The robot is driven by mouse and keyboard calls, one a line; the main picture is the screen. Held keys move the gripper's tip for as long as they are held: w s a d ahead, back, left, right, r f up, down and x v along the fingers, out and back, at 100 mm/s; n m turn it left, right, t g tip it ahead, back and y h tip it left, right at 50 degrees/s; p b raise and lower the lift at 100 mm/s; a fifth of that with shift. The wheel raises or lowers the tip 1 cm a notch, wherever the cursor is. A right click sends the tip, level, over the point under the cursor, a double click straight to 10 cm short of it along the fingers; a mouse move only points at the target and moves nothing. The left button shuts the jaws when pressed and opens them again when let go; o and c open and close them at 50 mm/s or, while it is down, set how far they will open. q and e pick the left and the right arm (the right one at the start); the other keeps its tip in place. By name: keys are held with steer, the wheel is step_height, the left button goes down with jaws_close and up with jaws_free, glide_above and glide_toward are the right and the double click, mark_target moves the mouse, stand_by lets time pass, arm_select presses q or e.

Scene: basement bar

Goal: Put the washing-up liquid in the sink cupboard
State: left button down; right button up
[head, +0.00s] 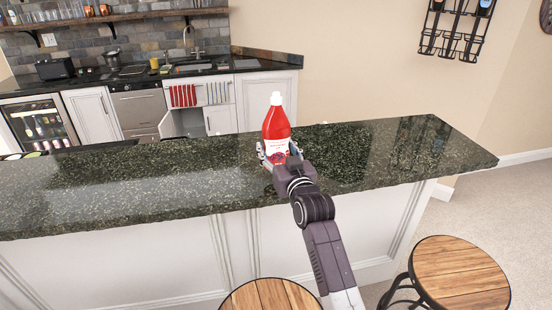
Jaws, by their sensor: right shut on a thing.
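A red bottle with a white cap and a label (276,122), which looks like the washing-up liquid, is upright at the bar counter (120,190). My right gripper (278,153) is shut on its lower part, with fingers on both sides. The bottle's base is partly hidden, and I cannot tell if it touches the granite. The sink cupboard (221,120) is in the back counter, below the sink (193,67) and the hanging towels. My left gripper is not in view.
The long bar counter lies between me and the sink cupboard. Two wooden stools (459,272) (270,296) stand in front of it. A drinks fridge (36,124) is at the back left. Carpet is clear past the bar's right end.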

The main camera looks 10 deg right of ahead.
mark_target(276, 161)
steer(key=shift+f+p, duration=0.35)
steer(key=shift+f, duration=1.6)
steer(key=o, duration=1.4)
steer(key=shift+f, duration=0.3)
steer(key=o, duration=0.4)
steer(key=shift+o, duration=0.2)
steer(key=shift+r, duration=0.15)
